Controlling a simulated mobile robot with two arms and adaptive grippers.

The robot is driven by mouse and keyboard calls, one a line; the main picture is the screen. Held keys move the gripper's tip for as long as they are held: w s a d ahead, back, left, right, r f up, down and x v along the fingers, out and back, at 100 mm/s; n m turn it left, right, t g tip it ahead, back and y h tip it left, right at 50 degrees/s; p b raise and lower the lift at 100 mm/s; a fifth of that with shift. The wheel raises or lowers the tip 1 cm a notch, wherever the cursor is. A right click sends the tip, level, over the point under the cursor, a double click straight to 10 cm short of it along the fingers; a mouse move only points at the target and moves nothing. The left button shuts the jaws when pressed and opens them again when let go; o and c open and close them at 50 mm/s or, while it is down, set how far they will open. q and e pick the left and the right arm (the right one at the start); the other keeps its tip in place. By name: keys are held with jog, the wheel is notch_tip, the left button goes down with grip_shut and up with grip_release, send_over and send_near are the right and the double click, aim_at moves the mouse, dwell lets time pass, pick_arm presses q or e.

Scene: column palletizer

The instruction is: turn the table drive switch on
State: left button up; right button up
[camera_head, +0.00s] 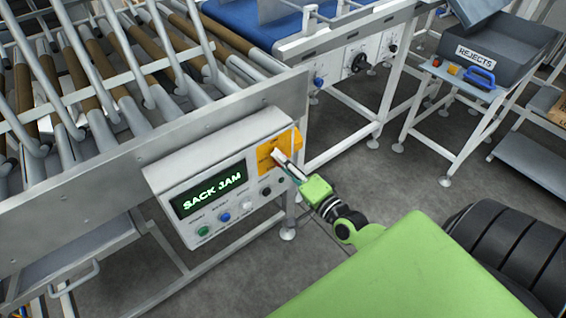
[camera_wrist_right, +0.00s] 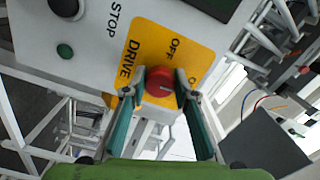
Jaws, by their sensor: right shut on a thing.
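The table drive switch is a red round knob (camera_wrist_right: 160,80) on a yellow plate (camera_wrist_right: 150,45) lettered DRIVE and OFF. A second label by the right finger is partly hidden. A small pale mark shows on the knob's face; which label it points at is hard to tell. My right gripper (camera_wrist_right: 160,98) has a finger on each side of the knob and is shut on it. In the head view, my right gripper (camera_head: 281,160) reaches the yellow plate (camera_head: 268,156) on the control box and hides the knob. My left gripper is in neither view.
The control box (camera_head: 155,175) has a display (camera_head: 208,189) reading SACK JAM, with several buttons below. A roller conveyor (camera_head: 120,80) stands behind it. A grey REJECTS bin (camera_head: 505,60) stands at the upper right. Grey floor (camera_head: 400,180) is open to the right.

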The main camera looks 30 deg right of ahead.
jog(key=shift+m, duration=0.6)
jog(key=o, duration=1.1)
jog(key=s, duration=0.8)
jog(key=s+d, duration=0.1)
jog(key=s, duration=0.3)
